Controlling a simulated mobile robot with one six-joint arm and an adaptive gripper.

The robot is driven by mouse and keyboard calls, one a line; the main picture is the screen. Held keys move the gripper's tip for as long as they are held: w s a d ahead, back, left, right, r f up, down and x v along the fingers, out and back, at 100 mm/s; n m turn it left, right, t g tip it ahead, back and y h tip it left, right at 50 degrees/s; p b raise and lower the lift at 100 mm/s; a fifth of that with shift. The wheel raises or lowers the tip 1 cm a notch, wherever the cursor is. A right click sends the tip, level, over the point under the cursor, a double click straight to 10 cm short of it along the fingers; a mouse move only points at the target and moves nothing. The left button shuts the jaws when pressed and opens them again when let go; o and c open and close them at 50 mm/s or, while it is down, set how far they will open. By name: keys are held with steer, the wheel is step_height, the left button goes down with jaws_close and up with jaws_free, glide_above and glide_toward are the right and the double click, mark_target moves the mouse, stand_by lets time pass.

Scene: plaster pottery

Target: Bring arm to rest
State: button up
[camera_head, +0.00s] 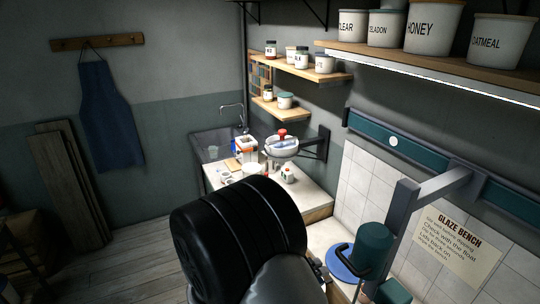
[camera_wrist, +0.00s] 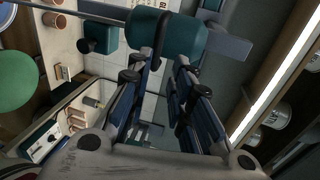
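My arm's black rounded link fills the lower middle of the head view, and the gripper is mostly hidden behind it there. In the wrist view my gripper (camera_wrist: 165,62) has its two blue-and-black fingers apart, with tiled wall showing between them. I see nothing held. Beyond the fingertips is a teal cylinder (camera_wrist: 180,37) with a black band or handle. It appears to be the teal cylinder (camera_head: 374,245) on the wall-side grey bracket (camera_head: 402,212) in the head view. I cannot tell how far the fingers are from it.
The bench (camera_head: 312,200) holds a white round vessel (camera_head: 283,147), jars and a tray. A sink (camera_head: 212,148) is behind. A long shelf (camera_head: 430,62) with labelled canisters overhangs the right. Open wooden floor (camera_head: 130,255) lies at left. A green round surface (camera_wrist: 15,80) shows in the wrist view.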

steer(key=s+d+f+m+g+y+b, duration=0.3)
steer(key=s+m+b, duration=0.3)
steer(key=m, duration=0.3)
steer(key=s+d+f+m+g+y+b, duration=0.35)
steer(key=s+m+b, duration=0.25)
steer(key=m, duration=0.3)
steer(key=s+a+f+m+t+y+b, duration=0.2)
steer(key=m+b, duration=0.5)
steer(key=m, duration=0.4)
steer(key=s+a+f+m+t+y+b, duration=0.3)
steer(key=s+f+m+y+b, duration=0.2)
steer(key=m, duration=0.6)
steer(key=shift+s+a+t+y+b, duration=0.35)
steer(key=shift+s+y+b, duration=0.15)
steer(key=shift+b, duration=0.45)
